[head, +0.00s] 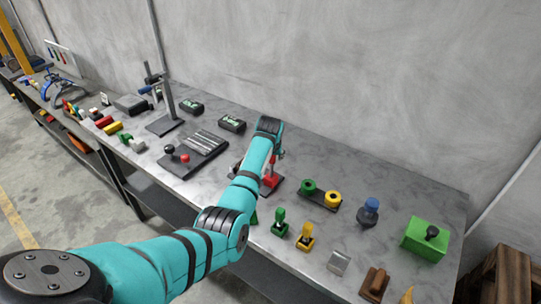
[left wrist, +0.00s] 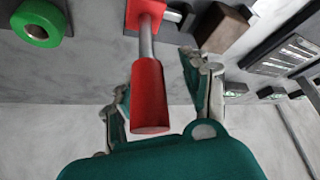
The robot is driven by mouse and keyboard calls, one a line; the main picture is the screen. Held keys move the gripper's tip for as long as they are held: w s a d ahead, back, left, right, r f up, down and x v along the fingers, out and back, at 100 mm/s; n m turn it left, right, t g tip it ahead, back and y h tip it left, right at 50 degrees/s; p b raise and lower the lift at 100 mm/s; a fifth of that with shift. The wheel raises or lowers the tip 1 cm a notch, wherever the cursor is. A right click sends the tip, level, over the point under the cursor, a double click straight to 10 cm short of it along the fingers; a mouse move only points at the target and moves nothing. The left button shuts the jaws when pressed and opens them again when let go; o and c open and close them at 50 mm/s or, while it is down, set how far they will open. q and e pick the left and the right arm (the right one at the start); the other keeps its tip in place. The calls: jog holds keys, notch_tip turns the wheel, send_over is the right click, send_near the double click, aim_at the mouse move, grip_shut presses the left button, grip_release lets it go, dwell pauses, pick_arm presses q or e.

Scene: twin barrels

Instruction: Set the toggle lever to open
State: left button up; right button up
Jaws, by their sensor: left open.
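The toggle lever (left wrist: 150,95) has a red cylindrical handle on a metal shaft that rises from a red block (left wrist: 146,12). In the head view, the lever's red part (head: 269,181) shows beside my left arm, which partly hides it. My left gripper (left wrist: 158,85) is open in the left wrist view. Its fingers stand on both sides of the red handle, with visible gaps, so it does not grip it. In the head view the fingers are mostly hidden behind the arm. The lever's setting cannot be read. My right gripper is not in view.
A green ring (head: 308,187) and a yellow ring (head: 333,199) sit to the right of the lever. A dark panel with black and red knobs (head: 198,150) lies to the left. Small green (head: 280,221) and yellow (head: 306,236) pieces stand in front. The wall is behind.

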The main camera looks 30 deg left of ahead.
pick_arm(q)
jog(key=v, duration=1.2)
jog(key=shift+f, duration=0.1)
